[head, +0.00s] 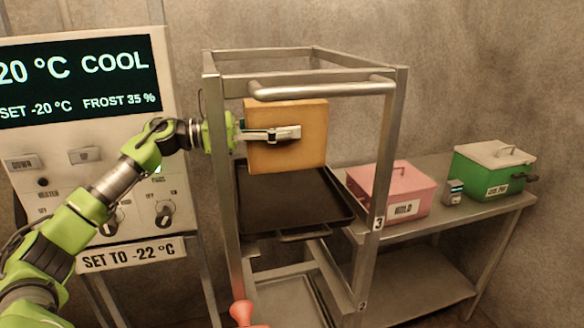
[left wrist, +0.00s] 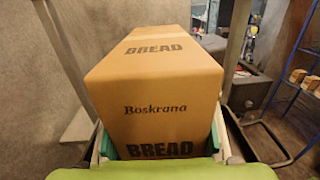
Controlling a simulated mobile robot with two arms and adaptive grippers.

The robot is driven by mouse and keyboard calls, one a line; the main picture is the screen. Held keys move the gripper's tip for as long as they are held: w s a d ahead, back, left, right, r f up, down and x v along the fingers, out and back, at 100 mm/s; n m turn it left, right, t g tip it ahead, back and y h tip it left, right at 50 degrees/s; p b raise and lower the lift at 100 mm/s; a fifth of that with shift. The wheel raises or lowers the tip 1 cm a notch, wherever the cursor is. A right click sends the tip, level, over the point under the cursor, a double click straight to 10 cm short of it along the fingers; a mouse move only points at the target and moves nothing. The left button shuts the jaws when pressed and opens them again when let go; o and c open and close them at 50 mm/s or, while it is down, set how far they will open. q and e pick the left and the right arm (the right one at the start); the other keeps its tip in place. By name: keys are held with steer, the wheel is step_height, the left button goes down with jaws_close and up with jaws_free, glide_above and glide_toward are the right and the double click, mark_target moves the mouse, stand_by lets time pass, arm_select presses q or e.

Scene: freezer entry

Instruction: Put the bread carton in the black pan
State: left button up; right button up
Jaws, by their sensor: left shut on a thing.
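The bread carton (head: 308,142) is a tan box held upright above the black pan in the head view. Its printed "BREAD" faces fill the left wrist view (left wrist: 158,85). My left gripper (head: 272,134) is shut on the carton, with a finger across its near face. The black pan (head: 300,200) lies on an upper level of the metal rack, below the carton, with its handle toward me. The carton hides the back of the pan, and I cannot tell the exact gap between them. My right gripper is not in view.
The metal rack's posts (head: 385,150) and top bar (head: 320,88) frame the pan. A side table (head: 480,215) at right bears a pink box (head: 390,190) and a green box (head: 494,172). A control panel (head: 85,140) stands at left. A red knob-like thing (head: 242,312) shows low.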

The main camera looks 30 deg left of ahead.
mark_target(283, 158)
arm_select(q)
steer(key=shift+s+a+f, duration=0.1)
steer(key=shift+f, duration=0.4)
steer(key=shift+s+a+f, duration=0.1)
steer(key=shift+f, duration=0.35)
steer(key=shift+w+d+f+p, duration=0.15)
steer(key=shift+f+p, duration=0.05)
steer(key=shift+f, duration=0.3)
steer(key=shift+w+d+f+p, duration=0.1)
steer(key=shift+f+p, duration=0.1)
steer(key=shift+f, duration=0.25)
step_height(283, 158, down, 2)
steer(key=shift+f+p, duration=0.1)
steer(key=shift+p, duration=0.25)
steer(key=shift+s+a+f, duration=0.1)
steer(key=shift+f, duration=0.45)
steer(key=o, duration=2)
steer(key=shift+f, duration=0.15)
steer(key=shift+c, duration=0.2)
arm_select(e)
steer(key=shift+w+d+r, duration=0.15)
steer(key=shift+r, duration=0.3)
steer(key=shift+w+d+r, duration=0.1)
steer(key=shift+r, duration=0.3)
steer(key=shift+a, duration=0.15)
